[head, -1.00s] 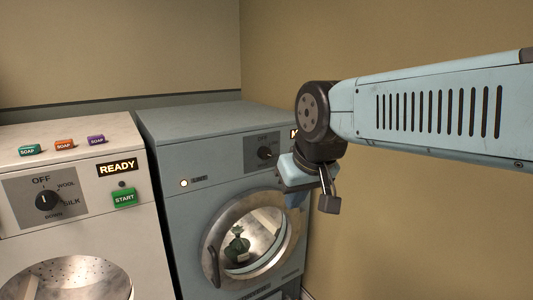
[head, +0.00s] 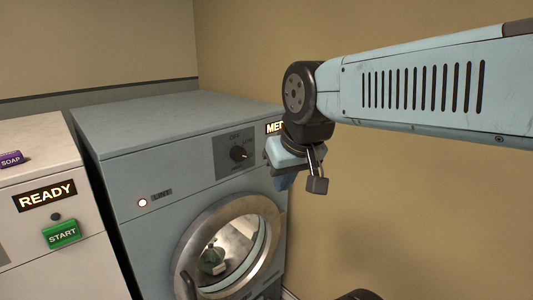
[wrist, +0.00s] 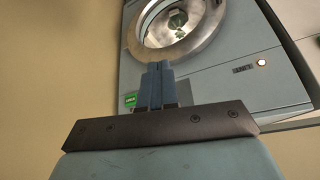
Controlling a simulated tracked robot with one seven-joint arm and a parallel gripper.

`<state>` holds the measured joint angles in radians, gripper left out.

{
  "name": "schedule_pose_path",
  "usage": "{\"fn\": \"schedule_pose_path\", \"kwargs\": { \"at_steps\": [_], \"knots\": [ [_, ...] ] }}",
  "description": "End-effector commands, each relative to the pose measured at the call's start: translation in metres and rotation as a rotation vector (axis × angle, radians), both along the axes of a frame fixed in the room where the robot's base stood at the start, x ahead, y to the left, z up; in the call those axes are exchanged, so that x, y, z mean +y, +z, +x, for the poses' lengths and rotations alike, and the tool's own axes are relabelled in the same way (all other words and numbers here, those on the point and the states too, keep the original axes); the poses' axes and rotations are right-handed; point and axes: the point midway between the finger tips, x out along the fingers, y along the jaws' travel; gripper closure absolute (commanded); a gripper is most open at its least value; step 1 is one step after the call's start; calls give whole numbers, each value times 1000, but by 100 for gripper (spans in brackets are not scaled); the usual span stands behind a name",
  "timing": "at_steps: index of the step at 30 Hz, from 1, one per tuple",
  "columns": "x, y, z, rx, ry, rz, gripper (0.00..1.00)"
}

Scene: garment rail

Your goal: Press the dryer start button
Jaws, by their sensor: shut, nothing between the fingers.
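The blue-grey dryer (head: 120,190) stands against the wall corner, with a dial (head: 238,153) and a partly hidden lit display (head: 275,128) on its front. My gripper (head: 282,182) is in front of the dryer's right edge, its blue fingers pointing down and shut on nothing. In the wrist view, the shut fingers (wrist: 159,70) extend toward the dryer front, which appears upside down. A small green button (wrist: 130,99) shows just left of the fingers there. In the head view that button is hidden behind my gripper. I cannot tell whether the fingers touch the dryer.
The dryer's round door (head: 262,213) is below the dial, with a green item (head: 212,262) behind its glass. A lit lamp (head: 142,203) is at the front's left. A white machine with a READY sign (head: 45,195) and green START button (head: 61,234) stands left. Bare wall (head: 400,220) lies right.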

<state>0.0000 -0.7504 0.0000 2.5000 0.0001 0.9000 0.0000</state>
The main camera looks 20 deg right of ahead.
Motion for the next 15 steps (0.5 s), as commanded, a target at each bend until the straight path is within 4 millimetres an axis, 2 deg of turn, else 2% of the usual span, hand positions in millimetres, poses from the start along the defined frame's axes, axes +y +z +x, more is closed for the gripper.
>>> {"fn": "schedule_pose_path", "kwargs": {
  "at_steps": [4, 8, 15],
  "knots": [
    [1, 0, 7, 8, -23, 32, 100],
    [-3, -3, 28, 25, -97, 132, 100],
    [-9, -12, 97, 53, -354, 423, 100]
  ]
}}
